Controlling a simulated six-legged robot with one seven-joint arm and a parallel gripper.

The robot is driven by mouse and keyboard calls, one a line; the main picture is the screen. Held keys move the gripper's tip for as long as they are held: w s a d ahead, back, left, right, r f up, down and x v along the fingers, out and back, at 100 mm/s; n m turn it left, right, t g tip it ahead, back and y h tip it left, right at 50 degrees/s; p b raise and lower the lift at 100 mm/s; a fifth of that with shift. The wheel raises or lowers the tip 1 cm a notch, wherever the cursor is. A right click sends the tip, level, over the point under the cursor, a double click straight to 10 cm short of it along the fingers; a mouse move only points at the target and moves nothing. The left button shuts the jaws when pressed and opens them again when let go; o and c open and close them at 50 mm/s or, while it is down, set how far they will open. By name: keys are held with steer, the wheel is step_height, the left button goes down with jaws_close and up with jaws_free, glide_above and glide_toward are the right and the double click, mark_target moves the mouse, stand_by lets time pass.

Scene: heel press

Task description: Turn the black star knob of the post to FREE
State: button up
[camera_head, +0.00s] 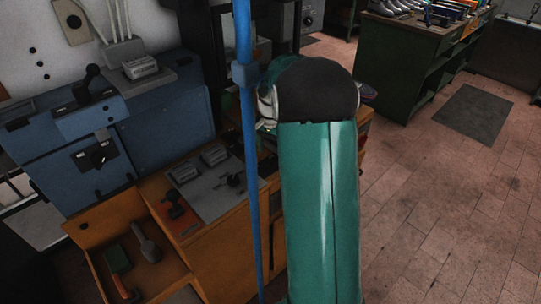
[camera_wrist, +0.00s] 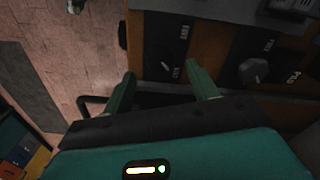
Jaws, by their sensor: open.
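In the wrist view my gripper (camera_wrist: 160,82) is open, with its two green fingers apart and nothing between them. Just beyond the fingertips is a dark plate with a black knob (camera_wrist: 166,66) bearing a white pointer line; small white lettering beside it is too blurred to read surely. To its right, a grey knob (camera_wrist: 254,71) sits on another dark plate with white letters. I cannot tell surely which is the post's star knob. In the head view a blue post (camera_head: 249,160) stands upright beside my green arm, which hides my gripper.
A blue machine (camera_head: 55,140) with a black knob (camera_head: 99,156) and lever stands at left. A wooden cabinet (camera_head: 210,255) carries a grey panel and open drawer with tools. A green bench (camera_head: 430,70) stands at back right.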

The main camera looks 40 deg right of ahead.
mark_target(269, 159)
steer(key=shift+w+f, duration=0.1)
steer(key=shift+f, duration=1.65)
steer(key=c, duration=1)
steer(key=shift+n, duration=0.3)
steer(key=n, duration=0.4)
steer(key=shift+w+r, duration=0.1)
steer(key=n, duration=0.4)
steer(key=shift+a+n, duration=0.1)
steer(key=shift+n, duration=0.3)
steer(key=n, duration=0.4)
steer(key=shift+a, duration=0.1)
steer(key=shift+a+n, duration=0.1)
steer(key=shift+n, duration=2.2)
